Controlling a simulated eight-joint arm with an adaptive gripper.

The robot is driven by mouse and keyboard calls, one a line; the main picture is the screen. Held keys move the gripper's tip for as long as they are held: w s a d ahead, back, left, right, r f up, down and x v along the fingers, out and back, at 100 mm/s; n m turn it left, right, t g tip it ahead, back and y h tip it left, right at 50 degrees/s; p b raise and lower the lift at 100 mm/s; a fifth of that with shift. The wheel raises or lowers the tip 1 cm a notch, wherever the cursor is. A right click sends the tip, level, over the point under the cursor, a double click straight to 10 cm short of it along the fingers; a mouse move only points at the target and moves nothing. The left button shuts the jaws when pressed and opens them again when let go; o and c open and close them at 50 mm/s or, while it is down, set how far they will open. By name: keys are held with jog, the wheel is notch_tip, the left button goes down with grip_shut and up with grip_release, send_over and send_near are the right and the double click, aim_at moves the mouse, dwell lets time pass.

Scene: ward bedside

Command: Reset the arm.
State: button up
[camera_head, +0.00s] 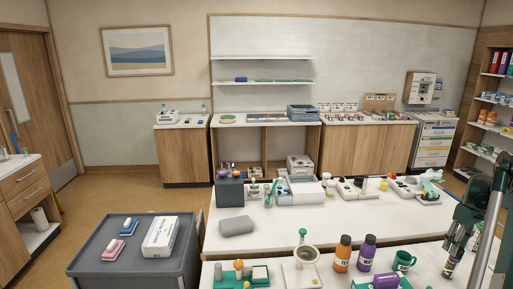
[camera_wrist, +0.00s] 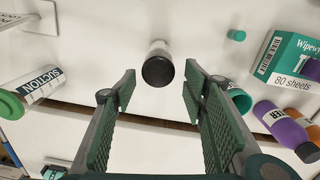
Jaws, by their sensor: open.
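My gripper (camera_wrist: 160,84) is open in the wrist view, its two green ribbed pads spread apart with nothing held between them. A small white cylinder with a black end (camera_wrist: 159,66) shows just past the fingertips, between them in the picture; its distance from the pads is hard to tell. In the head view my arm shows at the right edge, over the right end of the near white counter (camera_head: 345,277).
A suction canister (camera_wrist: 40,86), a wipes box (camera_wrist: 288,58) and a purple bottle (camera_wrist: 278,122) lie around the gripper's view. On the near counter are an orange bottle (camera_head: 343,253), the purple bottle (camera_head: 366,253) and a green mug (camera_head: 403,261). A grey cart (camera_head: 95,258) stands left.

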jog(key=w+a+r+t, duration=0.1)
jog(key=w+a+r, duration=0.1)
jog(key=a+r, duration=0.55)
jog(key=w+a+r, duration=0.2)
jog(key=a+r, duration=0.3)
jog(key=a, duration=0.5)
jog(key=s+a+r+t, duration=0.1)
jog(key=s+a+r, duration=0.15)
jog(key=a, duration=0.45)
jog(key=s+a+r+h+b, duration=0.1)
jog(key=a+r, duration=0.2)
jog(key=a, duration=0.4)
jog(key=s+a+r+t, duration=0.1)
jog(key=s+a+r, duration=0.15)
jog(key=a, duration=0.55)
jog(key=s+a+r+m+t, duration=0.1)
jog(key=s+a, duration=0.5)
jog(key=a, duration=0.3)
jog(key=s+a+r+t, duration=0.1)
jog(key=s+a+r, duration=0.1)
jog(key=s+a, duration=0.45)
jog(key=s+a+f+t, duration=0.1)
jog(key=s+a+f, duration=0.2)
jog(key=s+a, duration=0.4)
jog(key=s+a+f+m+t+y+b, duration=0.1)
jog(key=s+a+f, duration=0.3)
jog(key=s+a, duration=0.3)
jog(key=shift+a, duration=0.25)
